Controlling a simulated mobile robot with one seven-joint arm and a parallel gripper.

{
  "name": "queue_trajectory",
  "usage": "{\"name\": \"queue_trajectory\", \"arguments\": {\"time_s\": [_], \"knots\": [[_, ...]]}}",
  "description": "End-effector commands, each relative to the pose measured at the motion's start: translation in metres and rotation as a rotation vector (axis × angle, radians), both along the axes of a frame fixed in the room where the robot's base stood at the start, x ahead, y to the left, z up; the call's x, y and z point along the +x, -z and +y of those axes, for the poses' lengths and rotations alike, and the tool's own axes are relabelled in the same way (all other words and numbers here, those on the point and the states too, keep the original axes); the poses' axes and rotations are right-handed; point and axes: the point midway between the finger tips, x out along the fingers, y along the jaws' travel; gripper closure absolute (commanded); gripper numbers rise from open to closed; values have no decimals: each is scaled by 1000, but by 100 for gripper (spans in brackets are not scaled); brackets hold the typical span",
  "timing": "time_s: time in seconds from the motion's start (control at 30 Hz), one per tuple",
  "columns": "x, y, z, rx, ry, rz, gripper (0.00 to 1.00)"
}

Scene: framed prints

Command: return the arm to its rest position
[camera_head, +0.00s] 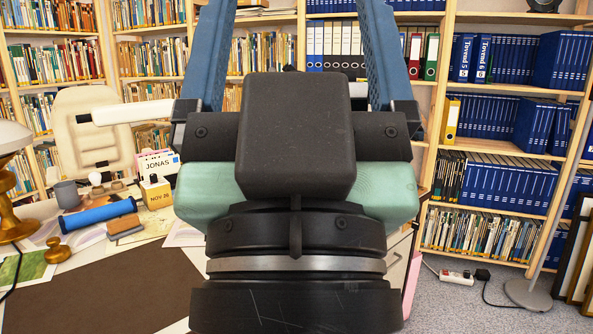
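My gripper (290,28) fills the middle of the head view, seen from close behind. Its dark housing and wrist are in front, with pale green parts at both sides. Two blue fingers rise far apart, one on the left and one on the right. Their tips run past the top edge of the picture. Only bookshelves show between the fingers, and I see nothing held. The rest of my arm is out of view below.
A desk (105,295) at left bears a blue roll (98,217), a dark mug (67,194), a date block (156,193) and a brass lamp (12,222). A cream chair (93,135) stands behind. Bookshelves (450,150) line the back. Frames (577,255) lean at far right beside grey floor.

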Motion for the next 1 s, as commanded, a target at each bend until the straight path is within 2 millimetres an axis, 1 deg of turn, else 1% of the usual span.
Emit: {"name": "queue_trajectory", "arguments": {"time_s": [0.03,0.7,0.8,0.9,1.0], "knots": [[0,-32,0,1,-1,1,12],[1,-236,0,1,-4,4,12],[1,-261,1,1,-4,4,12],[2,-280,1,1,-5,4,12],[2,-290,1,1,-5,5,12]]}}
